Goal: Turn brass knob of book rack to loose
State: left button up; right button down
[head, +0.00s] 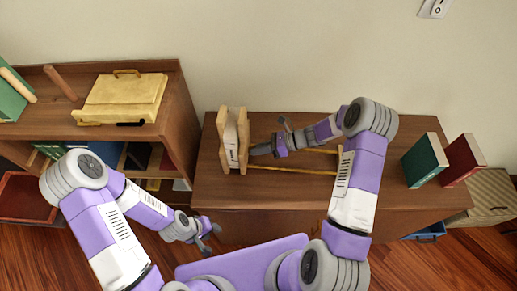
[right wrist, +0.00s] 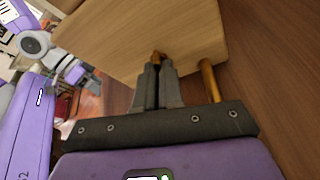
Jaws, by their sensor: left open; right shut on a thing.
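The book rack (head: 243,140) stands on the low wooden cabinet, with pale wooden end plates and a light panel or book between them. Brass rods (head: 290,170) run from it to the right. In the right wrist view its wooden plate (right wrist: 130,40) fills the top. My right gripper (head: 252,150) is at the rack's right face. Its fingers (right wrist: 158,68) are shut on the small brass knob (right wrist: 157,56), mostly hidden between them. A brass rod (right wrist: 210,82) stands beside the fingers. My left gripper (head: 210,238) is open and empty, in front of the cabinet.
A green book (head: 424,160) and a red book (head: 463,160) stand at the right end of the cabinet top (head: 215,190). A shelf at left carries a yellow box (head: 122,97). My right forearm crosses above the rods. The wall behind is bare, with a switch (head: 438,8).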

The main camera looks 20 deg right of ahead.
jog(key=shift+s+n+t+h+b, duration=0.15)
jog(key=shift+n+t+h+b, duration=0.25)
jog(key=shift+n+t+b, duration=0.8)
jog(key=shift+n, duration=0.3)
jog(key=c, duration=1.3)
grip_release()
jog(key=shift+o, duration=0.2)
jog(key=shift+p+v, duration=0.35)
jog(key=shift+v, duration=3.45)
jog(key=shift+r, duration=0.1)
